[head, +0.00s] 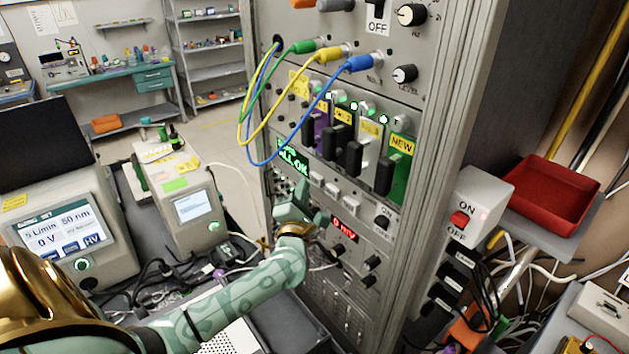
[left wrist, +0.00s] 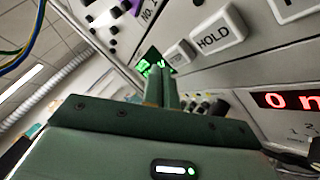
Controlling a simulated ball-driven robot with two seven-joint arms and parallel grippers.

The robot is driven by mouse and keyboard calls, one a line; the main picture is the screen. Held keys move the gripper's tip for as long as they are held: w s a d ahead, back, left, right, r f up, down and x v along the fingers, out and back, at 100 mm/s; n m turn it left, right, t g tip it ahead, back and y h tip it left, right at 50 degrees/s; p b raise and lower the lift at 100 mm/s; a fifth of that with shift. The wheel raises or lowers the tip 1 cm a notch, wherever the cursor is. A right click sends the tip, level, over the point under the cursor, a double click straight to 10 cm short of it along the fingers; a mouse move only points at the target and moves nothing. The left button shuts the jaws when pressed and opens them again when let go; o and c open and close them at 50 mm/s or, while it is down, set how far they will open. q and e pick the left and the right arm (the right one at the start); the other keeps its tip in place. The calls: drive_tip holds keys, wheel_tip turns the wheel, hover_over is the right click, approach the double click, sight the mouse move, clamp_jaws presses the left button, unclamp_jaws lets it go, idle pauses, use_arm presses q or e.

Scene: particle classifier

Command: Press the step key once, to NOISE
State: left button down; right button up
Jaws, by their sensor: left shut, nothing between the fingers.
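A row of pale keys sits on the rack panel below several module levers. In the left wrist view one key reads HOLD (left wrist: 215,37). A smaller-looking key (left wrist: 180,54) is beside it, its label too small to read; I cannot confirm which key is the step key. A display with green text (head: 293,158) ends in "ALL OK" and is partly covered by my fingers in the left wrist view. My left gripper (head: 299,190) is shut and empty, its tips close to the display and the keys. Whether it touches the panel is unclear. My right gripper is not in view.
Green, yellow and blue cables (head: 258,115) loop in front of the panel above my left gripper. Instruments (head: 190,205) stand left of the rack. A red tray (head: 553,195) is at the right.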

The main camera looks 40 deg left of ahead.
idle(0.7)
use_arm(q)
drive_tip(key=shift+w+d, duration=0.15)
drive_tip(key=shift+w, duration=0.3)
drive_tip(key=shift+w+d, duration=0.2)
drive_tip(key=shift+w, duration=0.55)
idle(0.9)
drive_tip(key=shift+s, duration=0.15)
idle(0.3)
drive_tip(key=shift+s+a+p, duration=0.2)
drive_tip(key=shift+s, duration=0.35)
drive_tip(key=shift+s+a+p, duration=0.15)
drive_tip(key=shift+s, duration=0.35)
